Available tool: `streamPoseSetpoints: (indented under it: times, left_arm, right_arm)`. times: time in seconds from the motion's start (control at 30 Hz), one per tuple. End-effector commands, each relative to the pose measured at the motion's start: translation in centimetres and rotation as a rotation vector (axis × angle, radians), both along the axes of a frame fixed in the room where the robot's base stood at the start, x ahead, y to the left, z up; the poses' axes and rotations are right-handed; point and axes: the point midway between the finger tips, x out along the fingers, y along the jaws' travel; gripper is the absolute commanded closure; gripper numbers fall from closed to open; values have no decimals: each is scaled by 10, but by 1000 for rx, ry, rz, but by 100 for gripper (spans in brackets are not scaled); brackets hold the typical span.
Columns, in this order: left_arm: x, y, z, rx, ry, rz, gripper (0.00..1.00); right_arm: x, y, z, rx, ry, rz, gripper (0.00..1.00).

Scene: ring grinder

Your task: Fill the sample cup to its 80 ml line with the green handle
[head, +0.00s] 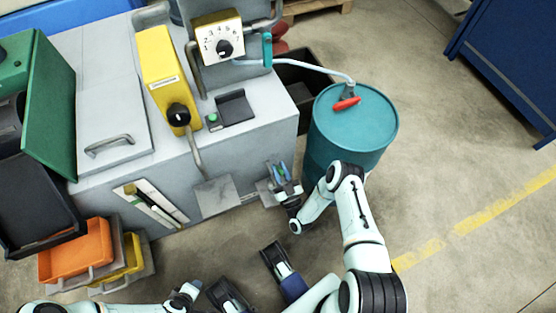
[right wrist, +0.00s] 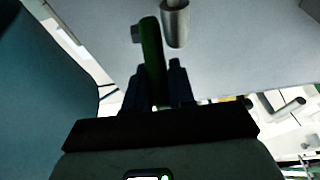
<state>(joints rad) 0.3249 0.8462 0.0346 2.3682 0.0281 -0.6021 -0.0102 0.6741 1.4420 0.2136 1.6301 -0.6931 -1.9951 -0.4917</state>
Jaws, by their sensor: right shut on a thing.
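The green handle (right wrist: 152,60) stands between the dark fingers of my right gripper (right wrist: 158,85) in the right wrist view, beside a grey metal spout (right wrist: 175,25). In the head view my right gripper (head: 279,170) is at the front right of the grey machine, just left of the teal drum, shut on the handle, of which only a small green bit shows. I cannot make out the sample cup or its 80 ml line in either view. My left gripper (head: 187,292) is low in the head view, away from the machine; its finger opening is unclear.
The grey machine (head: 245,140) carries a yellow box with a black knob (head: 178,114) and a numbered dial (head: 222,46). The teal drum (head: 350,145) has a red tap handle (head: 346,104). Orange (head: 75,252) and yellow trays lie at left.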

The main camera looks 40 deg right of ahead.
Motion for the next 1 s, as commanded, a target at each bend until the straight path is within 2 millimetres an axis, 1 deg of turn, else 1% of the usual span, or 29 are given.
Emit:
streamPoseSetpoints:
  times: [0.03, 0.13, 0.3, 0.83, 0.87, 0.9, 1.0]
  left_arm:
    - [4, 0, 6, 1, -15, -1, 57]
    - [-2, -3, 6, -5, 2, -6, 57]
    - [-5, -5, 7, -10, 11, -9, 57]
    - [-7, -5, 7, -11, 16, -10, 57]
    - [-7, -5, 7, -11, 16, -10, 57]
    - [-7, -5, 7, -11, 16, -10, 57]
    - [-7, -5, 7, -11, 16, -10, 57]
  right_arm:
    - [-3, -1, -1, -6, -23, -5, 100]
    - [-5, -1, -3, -18, -66, -6, 100]
    - [-6, -1, -5, -31, -115, -4, 100]
    - [-6, 0, -5, -36, -135, -2, 100]
    - [-6, 0, -5, -37, -135, -1, 70]
    - [-6, 0, -5, -37, -135, -1, 57]
    - [-6, 0, -5, -36, -135, 0, 55]
